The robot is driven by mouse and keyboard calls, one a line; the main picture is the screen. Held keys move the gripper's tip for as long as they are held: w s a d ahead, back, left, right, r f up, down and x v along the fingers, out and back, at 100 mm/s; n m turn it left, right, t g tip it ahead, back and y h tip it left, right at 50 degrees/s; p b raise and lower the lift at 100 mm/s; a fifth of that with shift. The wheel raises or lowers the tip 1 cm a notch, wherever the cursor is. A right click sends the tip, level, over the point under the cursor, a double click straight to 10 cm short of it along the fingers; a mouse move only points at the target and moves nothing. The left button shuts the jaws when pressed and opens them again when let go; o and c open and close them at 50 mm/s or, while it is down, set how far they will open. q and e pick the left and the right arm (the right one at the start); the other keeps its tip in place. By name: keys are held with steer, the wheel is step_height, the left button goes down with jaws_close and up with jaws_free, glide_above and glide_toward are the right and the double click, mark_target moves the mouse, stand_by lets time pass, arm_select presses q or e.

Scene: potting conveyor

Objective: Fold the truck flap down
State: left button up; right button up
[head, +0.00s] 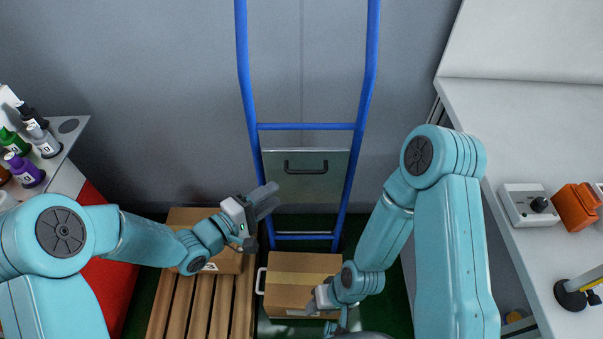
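The blue hand truck (305,126) stands upright against the grey wall. A grey-green flap (330,168) with a dark handle (306,167) stands upright between its rails, above the lower crossbar. My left gripper (272,196) is beside the left rail, just left of and below the flap. My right gripper (343,319) is low at the front right corner of a cardboard box (290,272), below the flap. Its fingers are largely hidden by my own arm.
A second cardboard box (190,217) sits on a wooden slatted pallet (198,305) at left. A white handle (260,281) shows beside the nearer box. A shelf of bottles (40,142) is far left. A white bench with a control box (528,204) is at right.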

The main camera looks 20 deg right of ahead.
arm_select(q)
steer(key=x, duration=1.1)
steer(key=shift+w+d, duration=0.15)
steer(key=shift+d, duration=0.1)
jaws_close()
